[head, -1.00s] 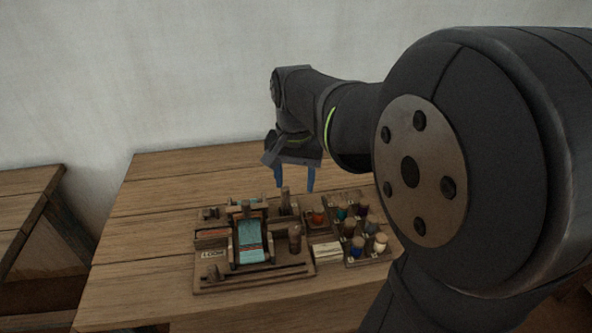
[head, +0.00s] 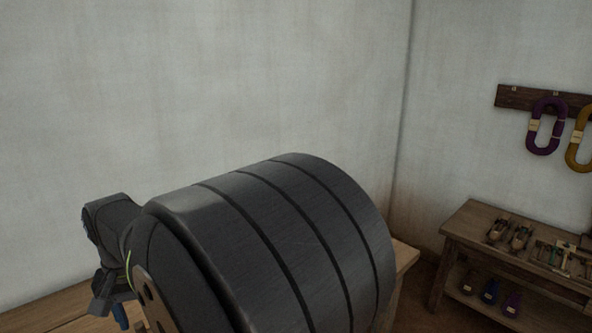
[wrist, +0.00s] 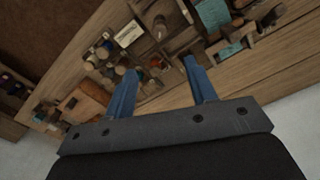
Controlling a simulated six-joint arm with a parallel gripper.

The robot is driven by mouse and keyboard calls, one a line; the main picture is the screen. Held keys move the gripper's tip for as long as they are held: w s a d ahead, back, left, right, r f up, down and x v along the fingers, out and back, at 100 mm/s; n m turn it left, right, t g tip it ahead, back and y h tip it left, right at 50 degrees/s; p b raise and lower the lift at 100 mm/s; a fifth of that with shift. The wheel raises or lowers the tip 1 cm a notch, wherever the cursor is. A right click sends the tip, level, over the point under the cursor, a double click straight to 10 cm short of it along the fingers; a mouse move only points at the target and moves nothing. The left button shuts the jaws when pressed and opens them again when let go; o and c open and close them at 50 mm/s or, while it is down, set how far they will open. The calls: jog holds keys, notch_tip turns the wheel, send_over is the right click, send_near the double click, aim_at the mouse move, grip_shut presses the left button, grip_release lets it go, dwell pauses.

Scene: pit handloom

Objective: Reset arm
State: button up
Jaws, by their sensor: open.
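My gripper shows in the wrist view (wrist: 160,68) with its two blue fingers apart and nothing between them. It hangs above the wooden table, over the loom tray with its teal cloth (wrist: 212,14) and the block of small thread spools (wrist: 112,62). In the head view my gripper (head: 120,318) is only partly seen at the lower left, with one blue finger showing. My own arm hides most of the table there, and the loom tray is out of that view.
The wooden table (head: 45,312) shows at the lower left. A side bench (head: 480,225) with shuttles, small tools and coloured items on its lower shelf stands at the right. Purple (head: 545,125) and yellow (head: 579,140) yarn hanks hang from a wall rack. The wall behind is bare.

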notch_tip(320, 180, down, 16)
jog(key=shift+r, duration=0.2)
dwell(0.4)
notch_tip(320, 180, up, 18)
notch_tip(320, 180, down, 18)
jog(key=shift+f, duration=0.1)
jog(key=n, duration=0.8)
notch_tip(320, 180, up, 6)
jog(key=shift+r, duration=0.2)
dwell(0.5)
dwell(0.4)
